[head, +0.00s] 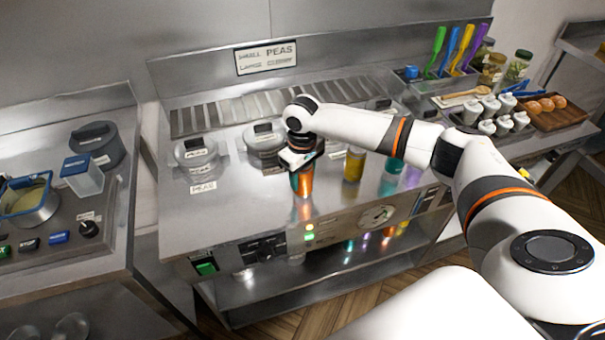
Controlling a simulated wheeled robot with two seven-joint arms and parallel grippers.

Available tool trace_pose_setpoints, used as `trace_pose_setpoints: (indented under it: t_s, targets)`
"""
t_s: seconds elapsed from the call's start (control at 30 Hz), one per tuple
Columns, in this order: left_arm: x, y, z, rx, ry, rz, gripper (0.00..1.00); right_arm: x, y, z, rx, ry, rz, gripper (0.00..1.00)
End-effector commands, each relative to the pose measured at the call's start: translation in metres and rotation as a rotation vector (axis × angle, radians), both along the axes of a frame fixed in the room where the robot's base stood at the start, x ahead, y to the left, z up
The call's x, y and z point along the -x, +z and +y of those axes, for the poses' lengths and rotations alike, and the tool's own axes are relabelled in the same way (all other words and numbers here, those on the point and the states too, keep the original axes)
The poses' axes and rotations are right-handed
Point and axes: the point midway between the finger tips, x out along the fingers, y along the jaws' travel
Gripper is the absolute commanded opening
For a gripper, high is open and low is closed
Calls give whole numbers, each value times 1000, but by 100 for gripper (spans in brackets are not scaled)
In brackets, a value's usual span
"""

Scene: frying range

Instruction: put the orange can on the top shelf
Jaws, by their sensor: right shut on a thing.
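The orange can (303,183) is upright at the front middle of the steel range top, with its reflection below it. My right gripper (300,164) is over the can from above and shut on it; the gripper hides the can's top. I cannot tell whether the can's base touches the steel. My left gripper is not in view. Which surface is the top shelf is not clear; a lower steel shelf (270,300) shows under the range top.
A yellow can (353,165) and a teal can (393,165) stand just right of the orange can. Lidded grey pots (197,152) are to the left and behind. A rack of coloured utensils (450,50), jars and an egg tray (548,115) fill the right side. The front left steel is clear.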

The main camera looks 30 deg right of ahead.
Motion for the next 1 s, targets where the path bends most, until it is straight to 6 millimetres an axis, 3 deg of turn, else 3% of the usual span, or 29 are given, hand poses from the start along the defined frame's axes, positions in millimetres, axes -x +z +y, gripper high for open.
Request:
trace_pose_setpoints:
  t_s: [0.07, 0.1, 0.23, 0.63, 1.0]
  targets:
    - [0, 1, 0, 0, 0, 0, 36, 0, -1, 0, -1, 0, 0, 17]
    - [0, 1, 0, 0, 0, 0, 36, 0, -3, 0, -1, 0, 0, 51]
    - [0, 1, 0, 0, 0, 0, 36, 0, -2, 0, -1, 0, 0, 69]
    - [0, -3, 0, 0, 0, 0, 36, -1, 8, 0, -1, 1, -4, 69]
    - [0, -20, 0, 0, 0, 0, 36, -1, 82, 0, -2, 0, -5, 69]
